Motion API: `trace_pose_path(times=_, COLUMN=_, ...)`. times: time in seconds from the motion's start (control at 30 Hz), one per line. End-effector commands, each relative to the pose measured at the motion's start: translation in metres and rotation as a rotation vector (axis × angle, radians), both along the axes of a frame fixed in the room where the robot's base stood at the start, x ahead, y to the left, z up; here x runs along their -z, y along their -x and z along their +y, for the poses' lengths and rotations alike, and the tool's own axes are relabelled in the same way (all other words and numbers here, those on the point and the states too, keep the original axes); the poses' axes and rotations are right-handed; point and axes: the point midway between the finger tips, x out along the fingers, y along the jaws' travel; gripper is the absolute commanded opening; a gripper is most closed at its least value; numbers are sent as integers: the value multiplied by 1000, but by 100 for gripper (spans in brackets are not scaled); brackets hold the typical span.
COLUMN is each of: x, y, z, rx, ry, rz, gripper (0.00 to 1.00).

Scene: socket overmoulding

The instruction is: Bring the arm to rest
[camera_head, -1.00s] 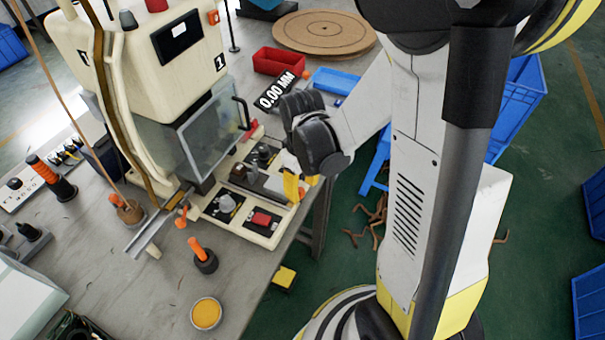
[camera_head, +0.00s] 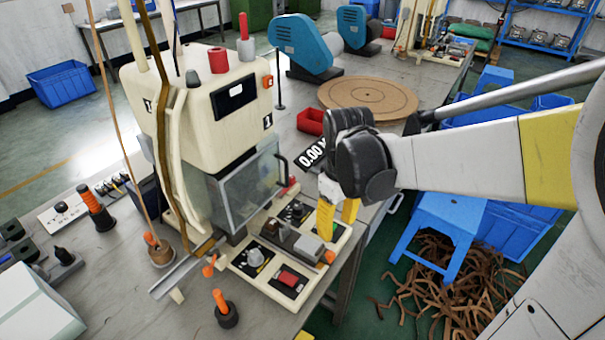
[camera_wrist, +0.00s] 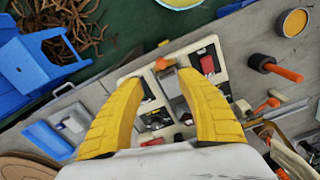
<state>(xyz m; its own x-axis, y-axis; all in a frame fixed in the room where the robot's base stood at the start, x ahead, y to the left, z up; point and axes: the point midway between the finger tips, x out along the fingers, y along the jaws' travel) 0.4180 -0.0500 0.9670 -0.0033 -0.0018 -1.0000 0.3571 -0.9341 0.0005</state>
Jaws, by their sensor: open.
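My gripper (camera_head: 338,218) has yellow fingers and hangs at the front right corner of the machine's control base in the head view. In the wrist view my gripper (camera_wrist: 160,85) has its two yellow fingers spread apart with nothing between them. The cream moulding machine (camera_head: 205,115) with its clear guard stands to the left of my gripper. Its control base (camera_head: 240,270) carries a red button, knobs and a grey block. The fingers appear above this base, but I cannot tell the exact gap.
A red bin (camera_head: 310,121) and a round wooden board (camera_head: 368,99) lie behind my gripper. A blue stool (camera_head: 445,215) stands beside the bench, over brown scraps (camera_head: 440,285) on the floor. Orange-handled tools (camera_head: 223,308) stand on the bench front and left.

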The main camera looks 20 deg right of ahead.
Motion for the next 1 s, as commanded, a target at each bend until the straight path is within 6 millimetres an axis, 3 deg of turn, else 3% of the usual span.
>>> trace_pose_path(times=0.27, x=-10, y=5, z=5, rx=26, ry=4, rz=-48, gripper=44)
trace_pose_path(times=0.63, x=-63, y=43, z=38, rx=250, ry=-41, rz=-440, gripper=44)
trace_pose_path(times=1.0, x=-77, y=58, z=50, rx=354, ry=-115, rz=-619, gripper=44)
